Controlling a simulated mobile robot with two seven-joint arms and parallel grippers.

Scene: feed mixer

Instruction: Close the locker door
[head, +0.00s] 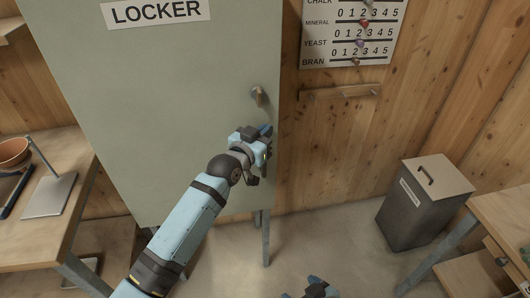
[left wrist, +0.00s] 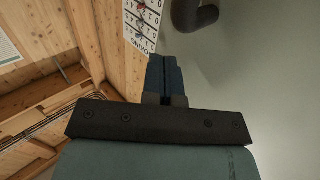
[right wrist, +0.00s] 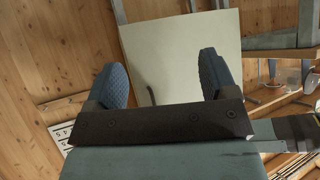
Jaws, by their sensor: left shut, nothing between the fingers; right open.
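The locker door (head: 180,80) is a large grey-green panel under a LOCKER label, on the left of the head view. It looks flush or nearly flush with the locker; I cannot tell if a gap is left. Its handle (head: 259,97) is near the right edge; a dark curved piece, likely this handle (left wrist: 195,14), shows in the left wrist view. My left gripper (head: 267,131) is shut and empty, just below the handle by the door's right edge; contact is unclear. My right gripper (head: 318,286) is low and away from the door; its fingers (right wrist: 160,80) are open and empty.
A wooden bench (head: 30,232) with a bowl (head: 14,152) stands left. A dark lidded bin (head: 422,205) and another table (head: 505,215) stand right. A board with sliders (head: 352,32) and a wooden rail (head: 340,92) are on the wall. The floor before the locker is clear.

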